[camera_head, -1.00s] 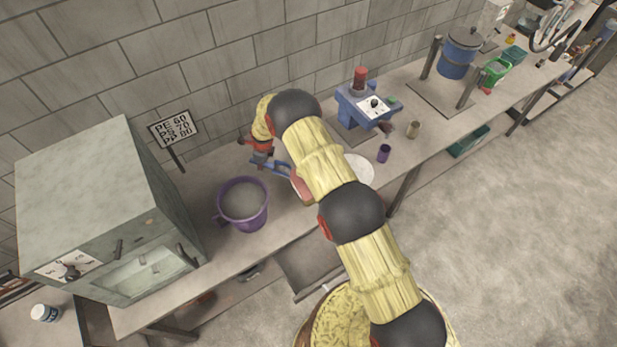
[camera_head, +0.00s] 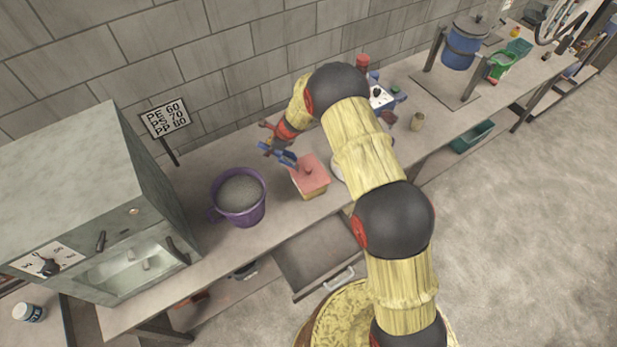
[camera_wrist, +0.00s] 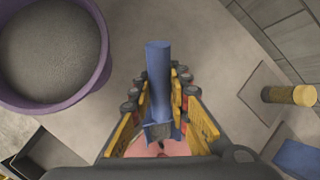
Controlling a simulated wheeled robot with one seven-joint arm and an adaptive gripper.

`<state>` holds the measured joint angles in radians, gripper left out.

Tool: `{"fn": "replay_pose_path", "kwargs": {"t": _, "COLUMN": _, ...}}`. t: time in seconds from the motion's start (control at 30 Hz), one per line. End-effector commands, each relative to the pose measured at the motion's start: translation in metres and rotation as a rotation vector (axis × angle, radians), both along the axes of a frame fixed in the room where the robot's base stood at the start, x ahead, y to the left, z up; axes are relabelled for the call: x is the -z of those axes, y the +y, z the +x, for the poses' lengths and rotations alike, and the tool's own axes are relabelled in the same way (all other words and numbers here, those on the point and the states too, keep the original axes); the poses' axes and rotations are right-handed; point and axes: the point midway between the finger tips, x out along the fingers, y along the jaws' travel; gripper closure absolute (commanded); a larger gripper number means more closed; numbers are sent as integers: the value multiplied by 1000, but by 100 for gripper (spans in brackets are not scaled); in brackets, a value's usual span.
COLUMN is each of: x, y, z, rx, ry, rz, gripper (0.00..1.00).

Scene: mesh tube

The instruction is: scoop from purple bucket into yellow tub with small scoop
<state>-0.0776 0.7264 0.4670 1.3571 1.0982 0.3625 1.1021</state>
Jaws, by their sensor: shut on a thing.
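The purple bucket (camera_head: 216,205) stands upright on the bench, filled with grey granular material; it is also at the top left in the wrist view (camera_wrist: 88,88). Right of it stands the yellow tub (camera_head: 314,192), covered by a pink lid with a knob (camera_head: 308,170). My gripper (camera_head: 279,148) is shut on the blue scoop (camera_head: 287,160), above the bench, behind and between bucket and tub. In the wrist view the scoop's blue shaft (camera_wrist: 158,70) stands between my yellow fingers (camera_wrist: 160,95). Whether the scoop holds anything cannot be seen.
A grey oven-like box (camera_head: 90,190) stands left of the bucket, with a sign (camera_head: 165,117) behind. An open drawer (camera_head: 318,252) juts out below the bench front. A white plate is partly hidden by my arm.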

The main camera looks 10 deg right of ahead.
Motion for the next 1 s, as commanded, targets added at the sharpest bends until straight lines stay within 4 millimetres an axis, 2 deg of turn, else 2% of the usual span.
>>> {"fn": "replay_pose_path", "kwargs": {"t": 0.67, "x": -5, "y": -17, "z": -6, "rx": 1, "ry": -35, "rz": 80, "gripper": 100}}
{"fn": "replay_pose_path", "kwargs": {"t": 1.0, "x": -10, "y": -40, "z": -16, "rx": 5, "ry": -87, "rz": 210, "gripper": 100}}
